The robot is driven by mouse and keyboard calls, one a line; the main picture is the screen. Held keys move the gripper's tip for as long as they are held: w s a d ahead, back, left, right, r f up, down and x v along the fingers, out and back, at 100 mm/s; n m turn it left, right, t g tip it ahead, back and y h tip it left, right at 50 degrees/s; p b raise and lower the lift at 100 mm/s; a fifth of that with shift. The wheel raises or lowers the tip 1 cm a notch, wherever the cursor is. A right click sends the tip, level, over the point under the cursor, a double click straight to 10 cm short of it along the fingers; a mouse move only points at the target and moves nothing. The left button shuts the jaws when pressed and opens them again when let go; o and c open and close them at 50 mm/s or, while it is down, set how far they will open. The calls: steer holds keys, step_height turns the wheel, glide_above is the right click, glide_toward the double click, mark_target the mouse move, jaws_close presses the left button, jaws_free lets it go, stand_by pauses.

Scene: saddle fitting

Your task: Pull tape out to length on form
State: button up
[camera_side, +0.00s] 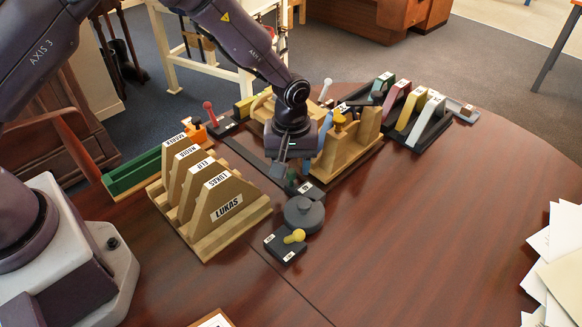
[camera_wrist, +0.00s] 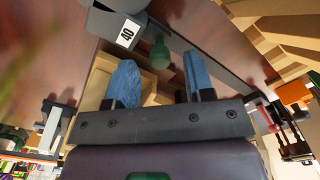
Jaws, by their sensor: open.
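My gripper (camera_side: 292,170) points down over the dark strip between the wooden racks. In the wrist view its two blue fingertips (camera_wrist: 160,78) stand apart with a gap between them. A green knob (camera_wrist: 160,52) shows beyond that gap, with no visible contact with the fingers. A wooden form (camera_side: 350,150) stands just right of my gripper, partly hidden by my wrist. A dark block labelled 40 (camera_wrist: 125,32) is beyond the left finger in the wrist view. I cannot pick out the tape for certain; a dark round piece (camera_side: 304,213) lies in front of my gripper.
A wooden rack with name cards (camera_side: 212,212) stands close on the left. A dark block with a yellow knob (camera_side: 286,243) lies in front. A rack of coloured arches (camera_side: 425,122) stands at the back right. Papers (camera_side: 556,262) lie far right.

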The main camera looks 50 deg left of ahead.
steer(key=shift+f, duration=0.8)
jaws_close()
glide_above(266, 169)
jaws_free()
step_height(266, 169, up, 13)
stand_by(0.5)
